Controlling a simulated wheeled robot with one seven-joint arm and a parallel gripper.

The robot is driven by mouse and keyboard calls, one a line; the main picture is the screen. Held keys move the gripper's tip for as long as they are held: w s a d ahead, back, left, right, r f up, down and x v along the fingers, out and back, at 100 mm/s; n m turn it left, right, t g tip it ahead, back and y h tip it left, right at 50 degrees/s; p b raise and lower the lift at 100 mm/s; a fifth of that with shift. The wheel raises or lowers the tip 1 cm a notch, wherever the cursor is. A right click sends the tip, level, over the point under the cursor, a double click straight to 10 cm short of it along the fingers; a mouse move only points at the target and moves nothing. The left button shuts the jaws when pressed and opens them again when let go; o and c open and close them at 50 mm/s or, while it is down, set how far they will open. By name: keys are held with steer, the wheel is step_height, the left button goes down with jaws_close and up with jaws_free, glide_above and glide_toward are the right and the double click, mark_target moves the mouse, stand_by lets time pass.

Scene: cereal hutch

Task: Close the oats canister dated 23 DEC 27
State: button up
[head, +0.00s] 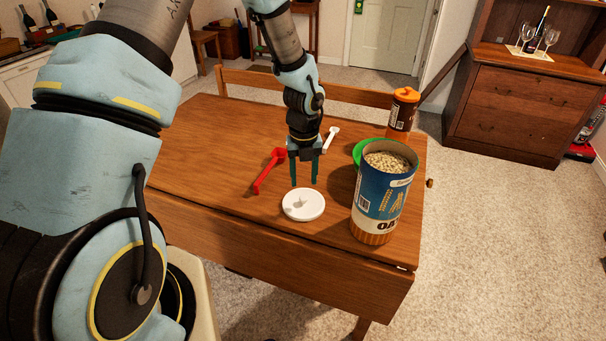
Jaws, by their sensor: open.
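The oats canister (370,205) stands upright near the right front of the wooden table in the head view. It is blue with an orange base, and its top is open, showing oats (388,161) inside. No date is readable on the side I see. A round white lid (303,205) lies flat on the table to the left of the canister, apart from it. My gripper (304,184) points down just above and behind the lid, its two fingers apart and nothing between them.
A red scoop (268,171) lies left of my gripper, and a white scoop (331,138) lies behind it. A green bowl (361,151) sits partly hidden behind the canister. An orange-capped bottle (401,112) stands at the back right. The table's left side (200,160) is clear.

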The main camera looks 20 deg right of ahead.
mark_target(304, 197)
steer(key=shift+f+b, duration=1.7)
steer(key=shift+f, duration=0.35)
steer(key=shift+f, duration=0.2)
steer(key=shift+f+b, duration=0.8)
steer(key=shift+f, duration=0.4)
steer(key=shift+r+p, duration=0.15)
steer(key=shift+p, duration=0.15)
steer(key=shift+c, duration=0.4)
jaws_close()
